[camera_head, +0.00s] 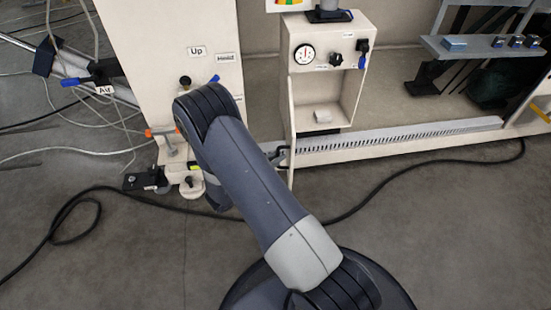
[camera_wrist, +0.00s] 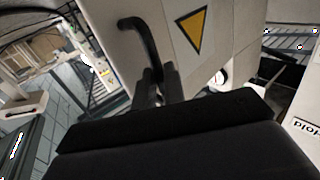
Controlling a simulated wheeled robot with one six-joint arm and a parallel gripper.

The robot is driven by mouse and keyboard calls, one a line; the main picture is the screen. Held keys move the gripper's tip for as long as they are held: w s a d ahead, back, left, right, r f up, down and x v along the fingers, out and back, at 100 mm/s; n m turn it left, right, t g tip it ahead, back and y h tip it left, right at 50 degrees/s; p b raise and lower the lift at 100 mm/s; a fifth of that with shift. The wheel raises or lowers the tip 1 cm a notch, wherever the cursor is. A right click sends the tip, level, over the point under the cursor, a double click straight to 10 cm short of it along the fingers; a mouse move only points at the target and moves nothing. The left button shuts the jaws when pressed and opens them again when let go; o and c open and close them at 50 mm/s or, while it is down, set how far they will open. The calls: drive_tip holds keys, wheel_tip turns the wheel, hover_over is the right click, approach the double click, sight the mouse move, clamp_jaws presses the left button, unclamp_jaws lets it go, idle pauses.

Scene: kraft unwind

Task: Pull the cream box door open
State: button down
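The cream box (camera_head: 350,22) stands right of my arm in the head view, with a gauge and knobs on its upper panel. The door (camera_head: 289,125) stands swung out at the compartment's left side, seen nearly edge-on. In the wrist view the door's outer face (camera_wrist: 185,65) carries a yellow warning triangle (camera_wrist: 193,31) and a black bar handle (camera_wrist: 146,42). My gripper (camera_wrist: 159,82) has its fingers close together around the handle's lower end; the exact contact is partly hidden. In the head view my arm hides most of the gripper.
A cream column (camera_head: 170,45) with "Up" and "Hoist" labels stands left of the box. A pale slotted rail (camera_head: 400,134) runs right along the floor. A black cable (camera_head: 400,172) crosses the floor. Blue-grey shelves (camera_head: 480,47) are at the upper right. Front floor is open.

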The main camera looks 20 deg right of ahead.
drive_tip(key=shift+w+a+r, duration=0.1)
drive_tip(key=shift+w, duration=0.3)
drive_tip(key=c, duration=1.5)
unclamp_jaws()
drive_tip(key=shift+s, duration=0.1)
drive_tip(key=p+v, duration=0.3)
drive_tip(key=v, duration=0.7)
drive_tip(key=shift+s+a, duration=0.1)
drive_tip(key=shift+a, duration=0.25)
